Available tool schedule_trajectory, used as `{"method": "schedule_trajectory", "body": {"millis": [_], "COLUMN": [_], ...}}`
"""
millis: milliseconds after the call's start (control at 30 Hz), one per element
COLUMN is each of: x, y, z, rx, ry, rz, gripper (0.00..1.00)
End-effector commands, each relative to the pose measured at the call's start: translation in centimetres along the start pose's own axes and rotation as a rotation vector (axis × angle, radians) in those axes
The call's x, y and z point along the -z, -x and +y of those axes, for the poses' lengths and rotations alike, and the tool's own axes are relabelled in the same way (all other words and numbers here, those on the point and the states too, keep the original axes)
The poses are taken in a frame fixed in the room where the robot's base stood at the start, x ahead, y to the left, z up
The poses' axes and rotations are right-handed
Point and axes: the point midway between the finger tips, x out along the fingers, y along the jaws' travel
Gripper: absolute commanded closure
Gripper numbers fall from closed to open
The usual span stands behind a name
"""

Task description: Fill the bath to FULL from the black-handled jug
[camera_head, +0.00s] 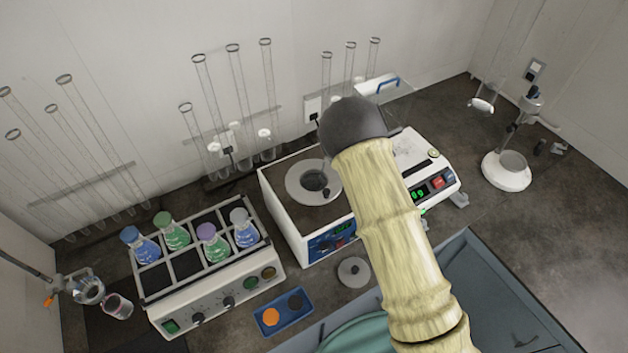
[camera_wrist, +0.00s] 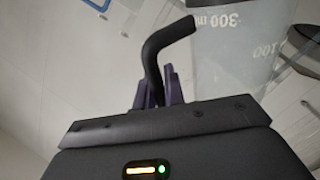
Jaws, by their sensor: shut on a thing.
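My gripper (camera_wrist: 160,88) is shut on the black handle (camera_wrist: 153,60) of the jug in the wrist view. The jug (camera_wrist: 235,45) is clear, with 300 ml and 100 marks that read upside down there. Part of it lies outside the frame, and I cannot tell its tilt. In the camera_head view my arm hides the gripper and jug. A white box with a round ringed opening (camera_head: 296,183) and a blue front panel, apparently the bath, stands left of my arm. The opening looks dark inside; its level cannot be read.
A small grey lid (camera_head: 354,271) lies before the bath. A rack with several coloured flasks (camera_head: 217,275) stands left, and a blue tray (camera_head: 283,313) in front. A white balance (camera_head: 425,165) is right of my arm; glass tubes (camera_head: 235,95) stand behind.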

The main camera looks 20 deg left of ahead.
Motion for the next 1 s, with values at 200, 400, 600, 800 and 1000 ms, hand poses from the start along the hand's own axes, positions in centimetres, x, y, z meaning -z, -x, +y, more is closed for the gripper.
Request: {"method": "schedule_trajectory", "body": {"millis": [200, 400, 600, 800, 1000], "x": [0.12, 0.35, 0.35, 0.41, 0.57], "y": [0.07, -0.08, -0.07, -0.09, -0.11], "z": [0.03, -0.25, -0.13, -0.31, -0.36], "rx": [0.002, 0.003, -0.001, 0.001, 0.001], "ry": [0.027, 0.051, 0.072, 0.094, 0.115], "rz": [-0.002, -0.007, -0.013, -0.017, -0.02], "gripper": [1.0, 1.0, 1.0, 1.0, 1.0]}}
